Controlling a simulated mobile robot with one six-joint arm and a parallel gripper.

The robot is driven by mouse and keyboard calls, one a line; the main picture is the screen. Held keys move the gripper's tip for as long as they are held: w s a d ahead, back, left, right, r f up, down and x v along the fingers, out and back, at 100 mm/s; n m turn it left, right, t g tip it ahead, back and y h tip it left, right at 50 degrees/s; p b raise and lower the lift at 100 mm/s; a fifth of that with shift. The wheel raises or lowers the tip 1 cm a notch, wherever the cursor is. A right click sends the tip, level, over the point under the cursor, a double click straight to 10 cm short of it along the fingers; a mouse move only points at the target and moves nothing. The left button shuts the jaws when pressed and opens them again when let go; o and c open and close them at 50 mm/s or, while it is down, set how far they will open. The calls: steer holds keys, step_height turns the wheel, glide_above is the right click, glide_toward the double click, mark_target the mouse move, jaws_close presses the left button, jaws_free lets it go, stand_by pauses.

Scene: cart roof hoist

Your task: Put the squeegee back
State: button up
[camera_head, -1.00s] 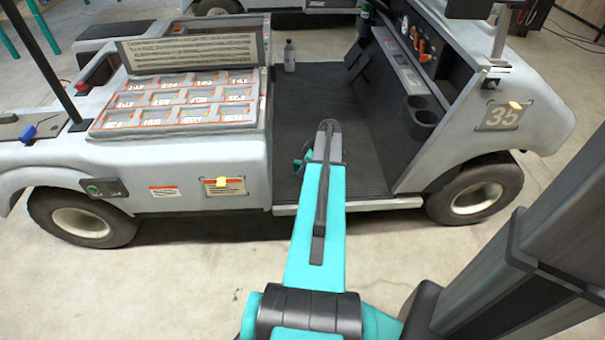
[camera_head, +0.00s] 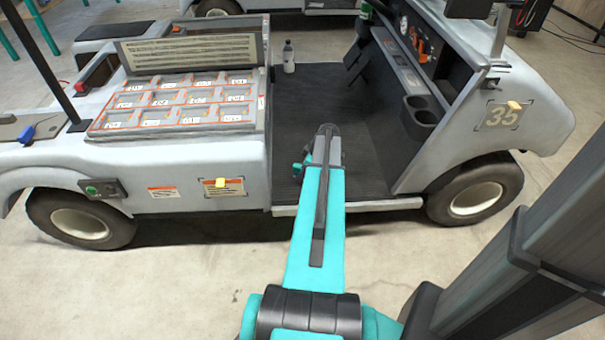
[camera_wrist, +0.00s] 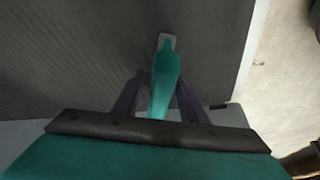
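In the wrist view, a teal handle-like piece with a pale grey end, which looks like the squeegee (camera_wrist: 165,70), stands between the two dark fingers of my gripper (camera_wrist: 160,88). The fingers appear closed against its sides, and it points away over the dark ribbed floor of the cart. Its other end is hidden behind the gripper body. In the head view, my arm reaches into the cart's open footwell (camera_head: 350,110); the gripper and most of what it holds are hidden behind the arm. No holder for the squeegee can be made out.
The white cart (camera_head: 205,160) spans the view, with a labelled seat panel (camera_head: 175,100) left of the footwell. A grey bottle (camera_head: 289,57) stands at the footwell's far edge. The dashboard with cup holders (camera_head: 422,112) borders the right. Bare concrete lies in front.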

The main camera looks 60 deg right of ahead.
steer(key=shift+r, duration=0.15)
steer(key=p+v, duration=0.2)
steer(key=v, duration=1)
stand_by(0.6)
